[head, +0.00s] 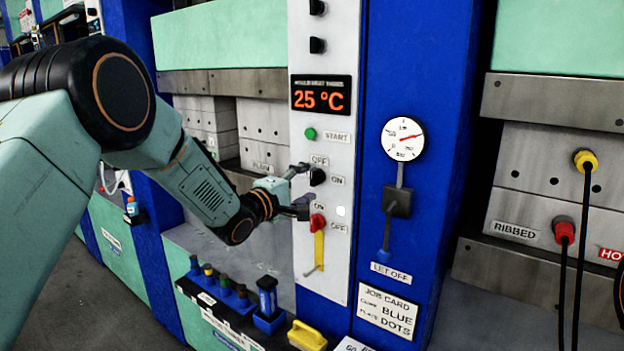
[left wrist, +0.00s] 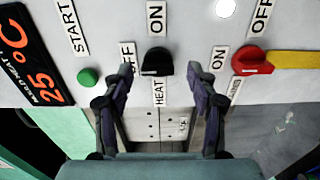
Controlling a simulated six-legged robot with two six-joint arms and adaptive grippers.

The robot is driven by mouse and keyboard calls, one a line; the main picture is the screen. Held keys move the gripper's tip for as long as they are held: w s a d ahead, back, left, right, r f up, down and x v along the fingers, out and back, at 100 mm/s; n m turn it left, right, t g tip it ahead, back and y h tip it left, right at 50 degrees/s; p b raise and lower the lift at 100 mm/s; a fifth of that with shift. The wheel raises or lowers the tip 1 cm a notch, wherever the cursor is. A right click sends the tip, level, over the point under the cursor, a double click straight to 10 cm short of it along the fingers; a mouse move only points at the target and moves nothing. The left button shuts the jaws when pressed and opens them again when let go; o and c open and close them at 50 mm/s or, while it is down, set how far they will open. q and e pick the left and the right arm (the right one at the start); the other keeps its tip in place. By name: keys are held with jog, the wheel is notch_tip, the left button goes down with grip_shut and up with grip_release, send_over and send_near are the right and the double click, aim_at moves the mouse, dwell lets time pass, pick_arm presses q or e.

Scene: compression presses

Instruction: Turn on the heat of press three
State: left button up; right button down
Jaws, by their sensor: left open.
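The press panel (head: 341,259) carries a display (head: 321,94) reading 25 °C, its small heading looking like "mould heat three". The black heat knob (head: 317,176) has OFF above it and ON to its right. In the left wrist view the knob (left wrist: 157,62) has a HEAT label below it, OFF at left and ON above. Its pointer direction is hard to tell. My left gripper (head: 303,189) is open at the panel. Its fingertips (left wrist: 160,71) stand either side of the knob, apparently with gaps. My right gripper is out of view.
A green START button (head: 310,134) sits above the knob. A red switch (head: 317,222) with a yellow lever sits below, near a white round lamp (head: 341,211). A gauge (head: 402,139) is on the blue column. A ledge below holds a yellow-handled item (head: 307,336).

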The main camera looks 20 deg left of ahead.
pick_arm(q)
jog(key=shift+w, duration=0.45)
jog(key=shift+w+r, duration=0.1)
jog(key=shift+r, duration=0.05)
jog(key=shift+w+d, duration=0.3)
jog(key=shift+w, duration=0.1)
jog(key=shift+c, duration=0.6)
jog(key=shift+s+a, duration=0.2)
jog(key=shift+s, duration=0.05)
jog(key=c, duration=0.5)
jog(key=shift+d, duration=0.1)
jog(key=c, duration=0.5)
